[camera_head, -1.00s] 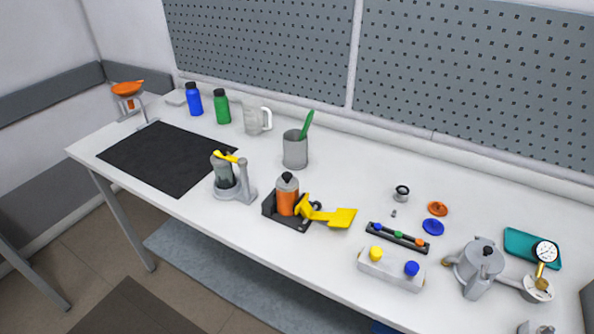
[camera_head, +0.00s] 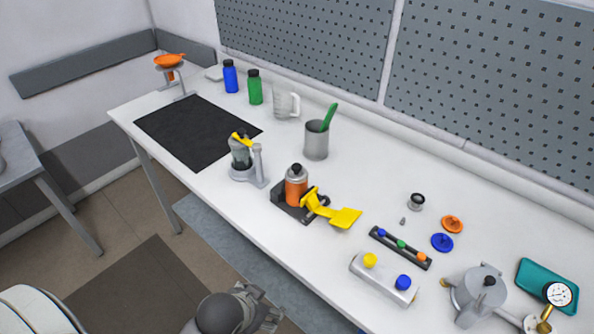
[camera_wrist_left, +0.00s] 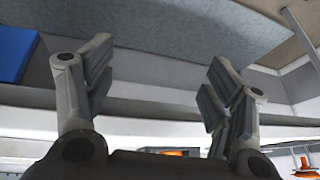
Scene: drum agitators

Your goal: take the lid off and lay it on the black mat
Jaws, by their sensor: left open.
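The black mat (camera_head: 198,131) lies bare on the left part of the white bench. An orange jar (camera_head: 296,190) with a grey lid and dark knob (camera_head: 296,171) stands upright in a dark holder with a yellow lever (camera_head: 332,210). A grey pot (camera_head: 478,294) with a dark-knobbed lid (camera_head: 489,282) stands at the right. I cannot tell which lid is meant. My left gripper (camera_head: 266,308) is at the bottom of the head view, in front of the bench and apart from these things. In the left wrist view it is open and empty (camera_wrist_left: 160,95). My right gripper is not in view.
A grey stand with a yellow-topped vessel (camera_head: 243,158) is between mat and jar. A cup with a green handle (camera_head: 316,138), bottles (camera_head: 254,88) and a jug (camera_head: 285,103) stand behind. A rack (camera_head: 400,246) and small caps lie right. Bench front edge lies between gripper and jar.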

